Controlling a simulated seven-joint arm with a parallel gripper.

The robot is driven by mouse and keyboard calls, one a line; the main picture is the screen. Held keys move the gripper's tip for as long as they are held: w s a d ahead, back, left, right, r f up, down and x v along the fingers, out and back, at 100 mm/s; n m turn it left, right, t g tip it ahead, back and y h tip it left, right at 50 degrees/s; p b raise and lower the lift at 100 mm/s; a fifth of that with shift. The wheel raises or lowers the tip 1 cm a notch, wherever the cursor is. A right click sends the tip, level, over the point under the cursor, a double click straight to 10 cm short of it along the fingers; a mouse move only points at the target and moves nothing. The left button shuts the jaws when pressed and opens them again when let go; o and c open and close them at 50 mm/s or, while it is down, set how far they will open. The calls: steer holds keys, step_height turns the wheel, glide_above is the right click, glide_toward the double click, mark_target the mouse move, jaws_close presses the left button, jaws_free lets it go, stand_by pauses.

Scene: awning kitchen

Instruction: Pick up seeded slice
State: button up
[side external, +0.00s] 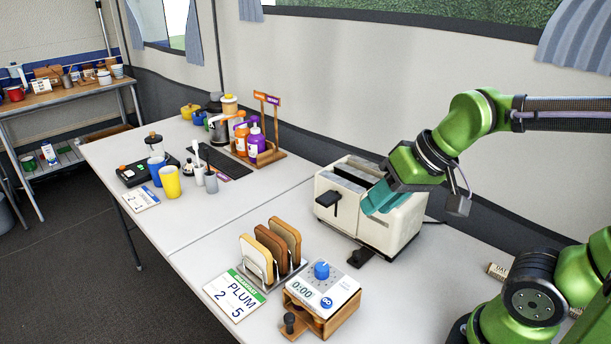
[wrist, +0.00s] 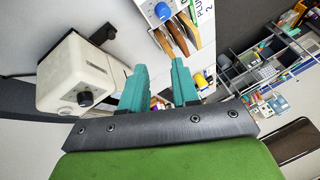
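Several bread slices stand upright in a wire rack (side external: 284,278): a pale slice (side external: 252,258), a darker brown slice (side external: 272,252) and a tan slice (side external: 287,238). Seeds are too small to make out, so I cannot tell which slice is seeded. Brown slice edges (wrist: 176,38) show at the top of the wrist view. My gripper (side external: 381,199) has teal fingers and is by the toaster, to the right of the rack and apart from it. In the wrist view its fingers (wrist: 160,82) are spread with nothing held between them.
The cream toaster (side external: 395,224) stands beside my gripper, close to the wall. A timer box (side external: 322,290) and a PLUM card (side external: 236,296) sit by the rack. Bottles (side external: 257,143) and cups (side external: 170,183) stand farther back.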

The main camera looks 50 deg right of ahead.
steer(key=w+a+n+g, duration=0.1)
steer(key=w+g, duration=0.1)
steer(key=w, duration=0.6)
steer(key=n+g+h, duration=0.2)
steer(key=n+g, duration=0.1)
steer(key=g, duration=0.1)
glide_above(284, 224)
steer(key=f, duration=1.1)
steer(key=shift+s+d+f, duration=0.15)
steer(key=shift+s, duration=0.1)
steer(key=shift+w+f, duration=0.15)
steer(key=shift+f, duration=1.35)
steer(key=shift+w+f, duration=0.1)
steer(key=shift+f, duration=1.35)
steer(key=shift+c, duration=0.3)
steer(key=c, duration=0.4)
